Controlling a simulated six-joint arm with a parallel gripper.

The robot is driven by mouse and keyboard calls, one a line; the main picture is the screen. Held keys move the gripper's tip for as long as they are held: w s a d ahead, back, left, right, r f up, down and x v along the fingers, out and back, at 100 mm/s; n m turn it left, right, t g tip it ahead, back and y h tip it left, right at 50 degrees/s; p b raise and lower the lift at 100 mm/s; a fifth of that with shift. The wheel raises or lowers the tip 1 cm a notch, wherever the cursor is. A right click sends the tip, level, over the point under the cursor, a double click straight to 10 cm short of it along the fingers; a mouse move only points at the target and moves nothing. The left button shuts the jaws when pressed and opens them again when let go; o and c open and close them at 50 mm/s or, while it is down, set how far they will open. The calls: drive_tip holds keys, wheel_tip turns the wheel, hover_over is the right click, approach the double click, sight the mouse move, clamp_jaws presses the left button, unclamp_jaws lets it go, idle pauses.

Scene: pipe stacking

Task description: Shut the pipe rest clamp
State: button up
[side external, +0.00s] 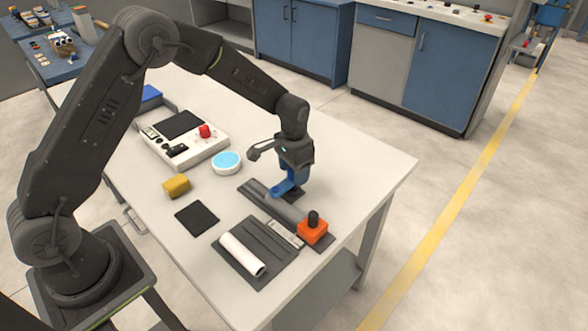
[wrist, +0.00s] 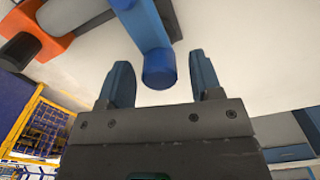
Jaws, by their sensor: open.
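The pipe rest is a long dark base (side external: 258,194) on the right part of the white table, with an orange block topped by a black knob (side external: 313,229) at its near end. A blue clamp lever (side external: 288,186) shows at the rest below my gripper (side external: 296,163). In the wrist view my gripper (wrist: 160,62) is open, and the rounded end of the blue lever (wrist: 159,70) shows between the two fingertips, with gaps on both sides. The orange block (wrist: 20,14) shows at upper left there.
A white pipe (side external: 242,252) lies on a dark ribbed rack (side external: 266,246) near the front. A black pad (side external: 197,218), a yellow block (side external: 176,185), a round blue-topped puck (side external: 227,161) and a console with a red knob (side external: 204,131) stand left. The table's right side is clear.

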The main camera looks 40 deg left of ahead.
wheel_tip(320, 180, up, 14)
idle(0.4)
drive_tip(key=shift+f, duration=0.1)
drive_tip(key=s+r+n+t, duration=0.1)
drive_tip(key=s+r+t, duration=0.2)
drive_tip(key=s+r, duration=0.9)
drive_tip(key=s+a+f+n+t, duration=0.1)
drive_tip(key=s+f+t, duration=0.1)
drive_tip(key=s, duration=1.4)
drive_tip(key=shift+t, duration=0.3)
